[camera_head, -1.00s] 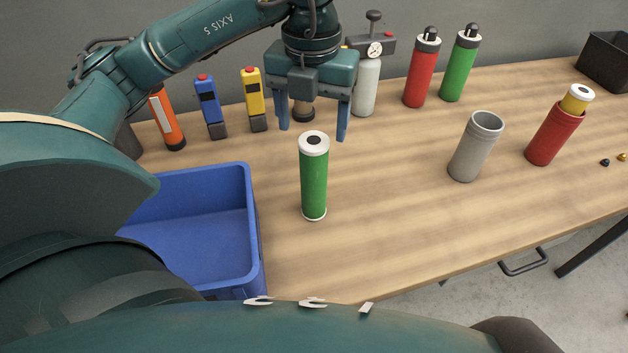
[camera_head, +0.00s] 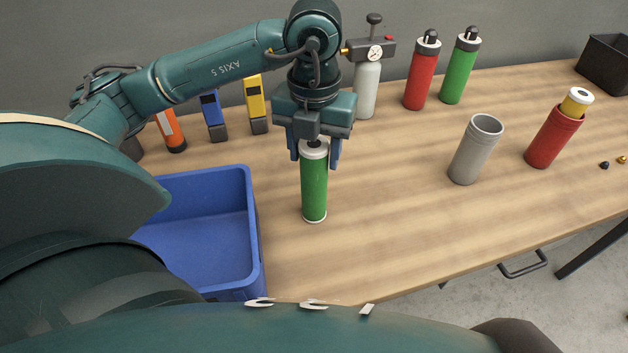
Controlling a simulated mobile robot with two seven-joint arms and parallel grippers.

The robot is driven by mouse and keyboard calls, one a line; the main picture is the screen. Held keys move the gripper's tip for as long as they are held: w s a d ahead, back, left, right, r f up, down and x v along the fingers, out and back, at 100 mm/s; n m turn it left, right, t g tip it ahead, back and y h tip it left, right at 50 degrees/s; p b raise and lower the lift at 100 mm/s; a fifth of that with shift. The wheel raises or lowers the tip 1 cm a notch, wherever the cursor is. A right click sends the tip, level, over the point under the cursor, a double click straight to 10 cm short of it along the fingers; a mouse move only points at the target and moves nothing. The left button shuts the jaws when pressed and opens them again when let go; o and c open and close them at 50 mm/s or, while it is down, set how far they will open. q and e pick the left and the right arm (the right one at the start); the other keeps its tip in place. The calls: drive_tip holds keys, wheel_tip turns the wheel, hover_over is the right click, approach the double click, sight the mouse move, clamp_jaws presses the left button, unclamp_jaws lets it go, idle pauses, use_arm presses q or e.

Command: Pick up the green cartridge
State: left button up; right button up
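The green cartridge (camera_head: 314,190) stands upright on the wooden table, with a white cap at its top. My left gripper (camera_head: 316,160) points down at the cartridge's top, with its blue fingers at the left and right of the white cap. The fingers are spread, and a gap shows between them and the cartridge on the right side. Whether the fingers are level with the cap or a little behind it is hard to tell. My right gripper is not in view.
A blue bin (camera_head: 205,235) is left of the cartridge. A grey cup (camera_head: 475,150) and a red holder with a yellow cartridge (camera_head: 553,135) stand at right. A gauge pump (camera_head: 367,85), red bottle (camera_head: 421,75) and green bottle (camera_head: 460,70) stand behind.

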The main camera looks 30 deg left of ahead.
use_arm(q)
drive_tip(key=c, duration=0.9)
drive_tip(key=shift+r, duration=0.15)
